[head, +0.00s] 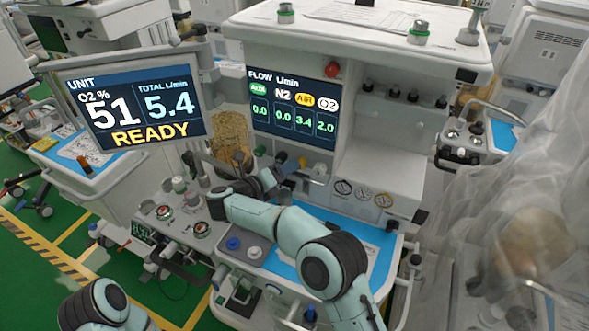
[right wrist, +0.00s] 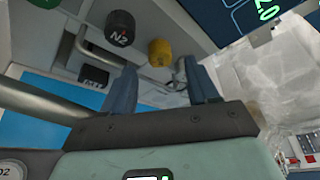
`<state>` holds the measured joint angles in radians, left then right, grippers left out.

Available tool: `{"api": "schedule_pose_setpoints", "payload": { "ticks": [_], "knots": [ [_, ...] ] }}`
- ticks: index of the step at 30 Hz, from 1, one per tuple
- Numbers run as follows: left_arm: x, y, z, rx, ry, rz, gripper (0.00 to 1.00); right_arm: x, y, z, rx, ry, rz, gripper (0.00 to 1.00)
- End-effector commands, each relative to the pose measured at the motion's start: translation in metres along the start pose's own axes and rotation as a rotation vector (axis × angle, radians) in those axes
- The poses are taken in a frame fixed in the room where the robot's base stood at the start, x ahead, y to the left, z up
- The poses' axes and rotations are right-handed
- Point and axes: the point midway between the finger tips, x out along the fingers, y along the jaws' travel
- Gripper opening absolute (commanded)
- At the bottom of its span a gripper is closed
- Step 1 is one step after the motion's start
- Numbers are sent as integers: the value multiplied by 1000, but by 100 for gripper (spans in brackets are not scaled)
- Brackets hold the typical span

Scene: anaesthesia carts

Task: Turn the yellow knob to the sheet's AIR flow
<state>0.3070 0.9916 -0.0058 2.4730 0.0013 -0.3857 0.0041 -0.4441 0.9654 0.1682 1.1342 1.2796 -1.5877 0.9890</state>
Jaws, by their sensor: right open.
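The yellow knob (right wrist: 160,52) sits on the machine's front, right of a black N2 knob (right wrist: 120,28) in the right wrist view. In the head view the yellow knob (head: 282,157) shows small under the flow display (head: 294,107). The display reads AIR 3.4, O2 2.0 and N2 0.0. My right gripper (right wrist: 162,84) is open, its two blue fingers apart and pointing toward the knob, with nothing between them. In the head view the right gripper (head: 283,172) is just below the knobs. A paper sheet (head: 365,13) lies on the machine's top; its writing is unreadable.
A monitor (head: 136,105) at left reads O2 51 %, total 5.4 and READY. Several gauges (head: 362,193) are right of my gripper. A pale bar (right wrist: 45,100) runs left of my fingers in the wrist view. Translucent sheeting (head: 510,190) hangs at right.

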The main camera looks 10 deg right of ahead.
Motion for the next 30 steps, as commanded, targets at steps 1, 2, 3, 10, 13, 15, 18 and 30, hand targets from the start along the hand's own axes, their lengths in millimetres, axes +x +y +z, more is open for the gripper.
{"api": "schedule_pose_setpoints", "payload": {
  "ticks": [1, 2, 3, 10, 13, 15, 18, 30],
  "knots": [
    [8, -4, 5, -3, -7, -2, 44, -14, 3, -2, 1, -3, 4, 59],
    [10, -6, 6, -3, -8, -3, 44, -21, 3, -2, 1, -3, 3, 59],
    [12, -7, 7, -4, -10, -4, 44, -30, 3, -2, 1, -3, 4, 59],
    [21, -11, 11, -6, -16, -6, 44, -71, 1, -1, 2, -1, 1, 59],
    [22, -12, 12, -6, -17, -6, 44, -81, 0, 0, 2, -2, 1, 59],
    [23, -12, 12, -6, -17, -6, 44, -84, 0, 0, 2, -1, 0, 59],
    [23, -12, 12, -6, -17, -6, 44, -86, 0, 0, 1, 0, -1, 59],
    [22, -12, 12, -6, -17, -6, 44, -86, 0, 0, 2, -1, 0, 59]
  ]
}}
